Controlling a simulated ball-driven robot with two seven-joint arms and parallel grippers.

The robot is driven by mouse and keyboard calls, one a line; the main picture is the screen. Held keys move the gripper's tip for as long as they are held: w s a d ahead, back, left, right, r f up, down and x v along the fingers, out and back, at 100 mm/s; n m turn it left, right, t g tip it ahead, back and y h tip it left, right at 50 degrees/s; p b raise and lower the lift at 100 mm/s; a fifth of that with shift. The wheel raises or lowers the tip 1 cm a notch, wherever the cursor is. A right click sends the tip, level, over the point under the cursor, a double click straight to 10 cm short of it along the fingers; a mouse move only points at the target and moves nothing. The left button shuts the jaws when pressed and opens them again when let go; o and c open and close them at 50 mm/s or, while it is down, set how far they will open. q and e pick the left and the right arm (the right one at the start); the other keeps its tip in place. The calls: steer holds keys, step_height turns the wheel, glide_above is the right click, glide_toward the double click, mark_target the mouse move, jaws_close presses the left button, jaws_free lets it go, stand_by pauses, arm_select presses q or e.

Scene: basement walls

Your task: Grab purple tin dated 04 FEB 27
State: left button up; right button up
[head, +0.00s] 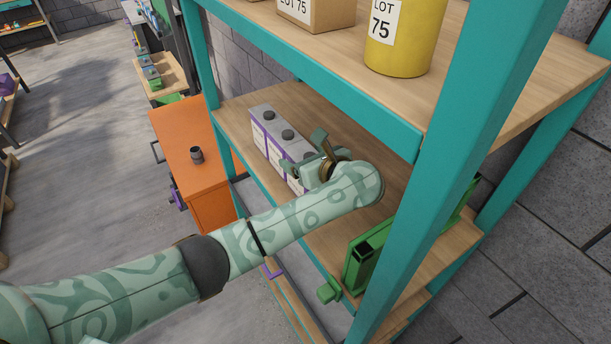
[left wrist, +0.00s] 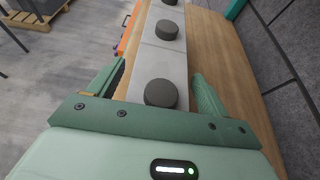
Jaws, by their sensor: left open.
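A row of purple tins with grey tops, dark round caps and white labels stands on the middle shelf; the far tin (head: 259,129) and the middle tin (head: 282,148) show in the head view. The near tin is partly hidden by my left gripper (head: 304,155). In the left wrist view the grey top of the near tin (left wrist: 151,72) lies between the spread fingers of my left gripper (left wrist: 155,90). The gripper is open; contact cannot be told. The label dates are too small to read. My right gripper is not in view.
A yellow tin (head: 402,45) and a cardboard box (head: 325,15), both marked LOT 75, stand on the shelf above. A teal post (head: 455,170) rises right of my arm. A green object (head: 370,250) stands at the shelf's near end. An orange cabinet (head: 200,165) is at left.

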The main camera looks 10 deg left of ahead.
arm_select(q)
jaws_close()
steer(key=shift+r, duration=0.15)
